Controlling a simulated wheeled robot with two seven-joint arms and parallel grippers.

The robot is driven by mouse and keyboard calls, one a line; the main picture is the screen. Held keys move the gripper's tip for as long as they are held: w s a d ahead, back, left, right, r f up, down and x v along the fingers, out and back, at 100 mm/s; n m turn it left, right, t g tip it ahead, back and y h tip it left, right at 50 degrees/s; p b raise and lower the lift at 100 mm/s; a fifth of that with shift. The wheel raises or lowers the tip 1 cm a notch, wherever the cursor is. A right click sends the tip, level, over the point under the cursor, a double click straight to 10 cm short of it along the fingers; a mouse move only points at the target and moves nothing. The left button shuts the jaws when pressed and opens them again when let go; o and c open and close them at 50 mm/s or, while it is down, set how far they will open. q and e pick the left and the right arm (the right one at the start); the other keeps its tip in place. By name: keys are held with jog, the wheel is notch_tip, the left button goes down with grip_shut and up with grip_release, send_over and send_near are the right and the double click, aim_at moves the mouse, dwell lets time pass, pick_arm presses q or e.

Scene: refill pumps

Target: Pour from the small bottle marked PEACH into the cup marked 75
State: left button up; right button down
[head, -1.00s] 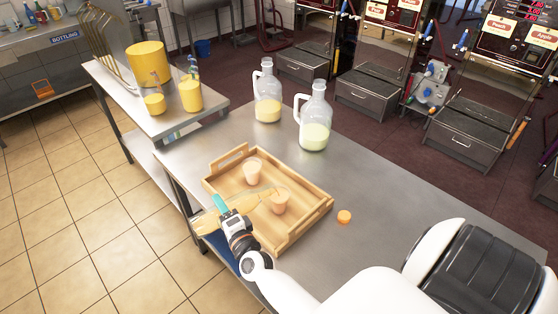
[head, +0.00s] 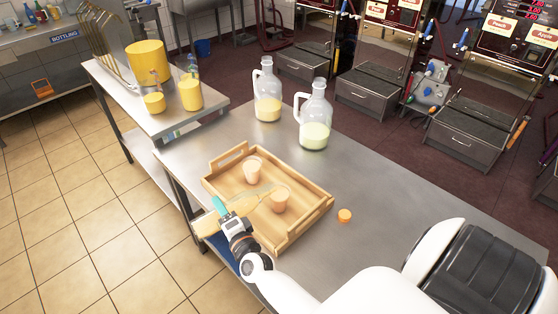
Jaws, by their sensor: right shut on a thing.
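My right gripper (head: 222,211) is shut on a small clear bottle (head: 240,204) with pale orange contents. The bottle lies tilted, close to horizontal, over the near left side of the wooden tray (head: 299,232). Its neck points right, toward the rim of the nearer cup (head: 281,201). That cup stands upright in the tray and holds something peach-coloured. A second cup (head: 252,170) stands farther back in the tray, also with peach-coloured contents. I cannot read the marks on the cups or the bottle, nor tell whether liquid is flowing. My left gripper is not in view.
An orange cap (head: 344,215) lies on the metal table right of the tray. Two big glass jugs, one (head: 267,98) farther left and one (head: 314,124) nearer, stand behind the tray. A side table (head: 176,120) holds yellow containers. The table's right part is clear.

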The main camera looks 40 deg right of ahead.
jog(key=shift+r, duration=0.15)
dwell(0.3)
jog(key=shift+f+n, duration=0.6)
jog(key=shift+n, duration=0.1)
jog(key=shift+d+f+n, duration=0.1)
jog(key=shift+f+n, duration=0.45)
jog(key=shift+n, duration=0.45)
jog(key=shift+r+n, duration=0.25)
jog(key=shift+n, duration=0.05)
jog(key=r+n+p, duration=0.1)
jog(key=n+p, duration=0.1)
jog(key=a+r+n+p, duration=0.1)
jog(key=n+p, duration=0.1)
jog(key=r+n+p, duration=0.1)
jog(key=n+p, duration=0.1)
jog(key=n, duration=0.1)
jog(key=shift+w+a+r, duration=0.1)
jog(key=shift+w+a, duration=0.05)
jog(key=shift+a, duration=0.2)
jog(key=shift+a+r+n, duration=0.1)
jog(key=shift+a+n, duration=0.05)
jog(key=shift+n, duration=0.85)
